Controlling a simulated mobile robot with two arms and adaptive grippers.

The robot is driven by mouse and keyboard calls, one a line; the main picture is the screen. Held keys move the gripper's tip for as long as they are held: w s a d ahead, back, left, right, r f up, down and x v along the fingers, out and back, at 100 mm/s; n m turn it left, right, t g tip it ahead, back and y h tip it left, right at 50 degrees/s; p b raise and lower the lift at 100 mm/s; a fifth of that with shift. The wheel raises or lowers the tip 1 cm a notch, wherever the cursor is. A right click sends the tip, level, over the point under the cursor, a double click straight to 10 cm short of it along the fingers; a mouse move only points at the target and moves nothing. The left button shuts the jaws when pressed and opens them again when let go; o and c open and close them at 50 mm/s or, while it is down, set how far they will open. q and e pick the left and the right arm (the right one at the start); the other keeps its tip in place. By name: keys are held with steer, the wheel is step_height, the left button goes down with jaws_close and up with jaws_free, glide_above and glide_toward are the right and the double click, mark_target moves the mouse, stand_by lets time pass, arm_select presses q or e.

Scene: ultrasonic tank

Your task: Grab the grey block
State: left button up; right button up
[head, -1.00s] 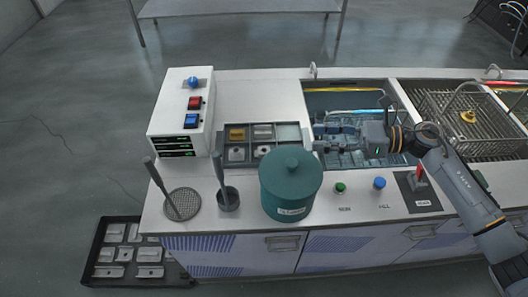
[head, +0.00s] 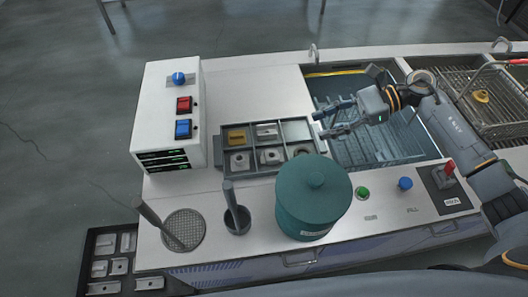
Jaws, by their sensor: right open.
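A small compartment tray (head: 250,175) on the counter holds several metal parts. A grey block (head: 266,131) lies in its back middle compartment, beside a yellow block (head: 237,136). Front compartments hold other grey parts, including one with a round hole (head: 239,160); I cannot tell for sure which part the task means. My right gripper (head: 321,125) is open and empty, its fingers pointing left. My left gripper is not in view.
A lidded green pot (head: 313,196) stands in front of the tray. A white control box (head: 170,110) stands left of it. A mesh strainer (head: 184,230) and a grey cup (head: 237,220) with handles sticking up are at front left. The open tank (head: 395,140) lies right.

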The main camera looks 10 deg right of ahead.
steer(key=b, duration=0.5)
glide_toward(273, 155)
steer(key=v, duration=0.3)
steer(key=shift+d+r, duration=0.15)
steer(key=shift+d, duration=0.05)
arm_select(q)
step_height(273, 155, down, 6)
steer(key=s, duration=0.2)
arm_select(e)
steer(key=shift+a, duration=0.1)
steer(key=shift+a+f, duration=0.3)
steer(key=p+x, duration=0.2)
steer(key=x, duration=0.5)
steer(key=shift+a+r+p, duration=0.1)
steer(key=shift+r+p, duration=0.05)
steer(key=shift+p, duration=0.2)
steer(key=p+x, duration=0.2)
steer(key=x, duration=0.3)
steer(key=shift+a+p, duration=0.2)
steer(key=shift+p, duration=0.2)
steer(key=shift+a+f, duration=0.15)
steer(key=shift+f, duration=0.1)
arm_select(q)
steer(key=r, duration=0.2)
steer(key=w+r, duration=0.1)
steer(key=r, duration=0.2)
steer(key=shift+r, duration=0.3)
arm_select(e)
jaws_close()
